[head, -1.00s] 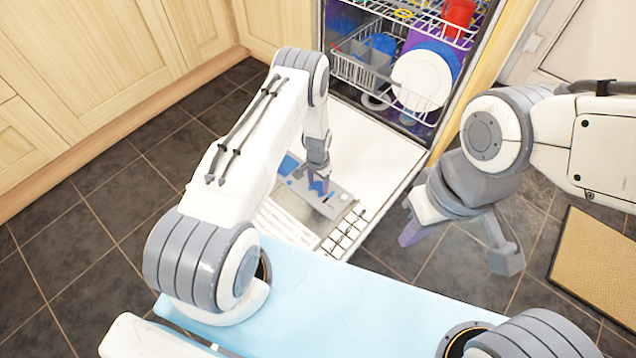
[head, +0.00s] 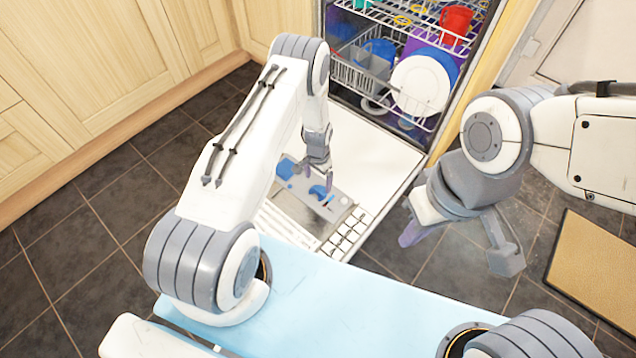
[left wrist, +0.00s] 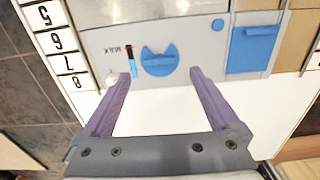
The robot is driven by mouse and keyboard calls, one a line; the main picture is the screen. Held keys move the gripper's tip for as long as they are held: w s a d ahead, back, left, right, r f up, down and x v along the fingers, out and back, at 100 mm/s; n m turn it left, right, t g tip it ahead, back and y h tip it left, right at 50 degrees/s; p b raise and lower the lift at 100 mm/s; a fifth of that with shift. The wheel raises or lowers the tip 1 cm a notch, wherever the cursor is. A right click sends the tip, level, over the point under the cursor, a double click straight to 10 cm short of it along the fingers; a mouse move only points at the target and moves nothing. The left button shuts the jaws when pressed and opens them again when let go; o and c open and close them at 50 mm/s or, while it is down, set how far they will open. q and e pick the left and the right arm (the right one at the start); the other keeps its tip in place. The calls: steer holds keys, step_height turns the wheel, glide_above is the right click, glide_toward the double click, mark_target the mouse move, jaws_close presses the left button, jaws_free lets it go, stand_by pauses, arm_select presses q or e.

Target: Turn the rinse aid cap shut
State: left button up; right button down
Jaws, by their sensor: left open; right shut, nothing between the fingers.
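The rinse aid cap (left wrist: 160,61) is a blue disc with a raised grip bar and a notch at its top, set in a grey dispenser panel (left wrist: 190,42). In the left wrist view the bar lies nearly level across the picture. The cap also shows in the head view (head: 318,192), on the open dishwasher door. My left gripper (head: 318,172) is open above the cap. In the left wrist view its purple fingertips (left wrist: 161,75) stand to either side of the cap, apart from it. My right gripper (head: 411,234) is shut and empty, right of the door.
A blue detergent lid (left wrist: 254,45) and a small blue button (left wrist: 218,25) are beside the cap. The white door (head: 375,155) lies open, with loaded racks (head: 385,85) behind it. Wooden cupboards (head: 90,80) stand left. A tan mat (head: 598,270) lies on the floor at right.

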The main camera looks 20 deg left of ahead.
mark_target(318, 191)
arm_select(q)
step_height(318, 191, up, 6)
steer(key=shift+f+p, duration=0.25)
steer(key=shift+p, duration=0.55)
steer(key=shift+s, duration=0.1)
